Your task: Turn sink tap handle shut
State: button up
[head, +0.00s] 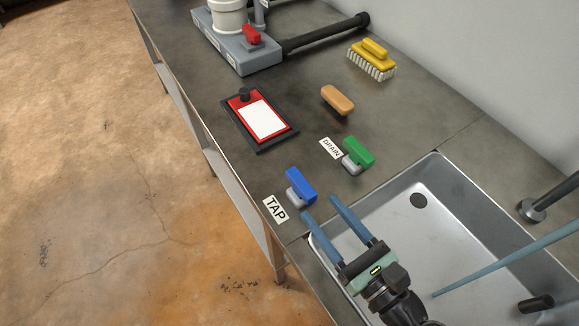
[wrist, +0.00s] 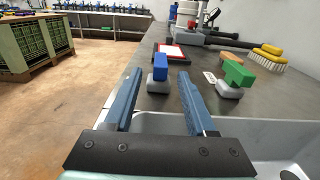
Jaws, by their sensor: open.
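The sink tap handle is a blue block (head: 301,184) on a grey base, beside a white TAP label (head: 275,209). In the wrist view the blue handle (wrist: 160,66) stands ahead, seen between my fingers. My gripper (head: 321,207) is open and empty over the sink's near-left corner, with its fingers pointing at the blue handle and short of it. It also shows in the wrist view (wrist: 160,88). A green handle (head: 358,151) with a DRAIN label (head: 330,148) stands behind and to the right of the blue one. The metal sink (head: 470,215) lies under my gripper.
A red and white clipboard (head: 262,117), an orange block (head: 338,99) and a yellow brush (head: 372,58) lie farther back on the counter. A grey unit with a red handle (head: 251,35) stands at the far end. The counter's left edge runs close to the blue handle.

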aim_at(301, 187)
jog(key=x, duration=1.1)
jog(key=shift+w+a+r, duration=0.1)
jog(key=shift+w, duration=0.1)
jog(key=shift+c, duration=0.3)
grip_shut()
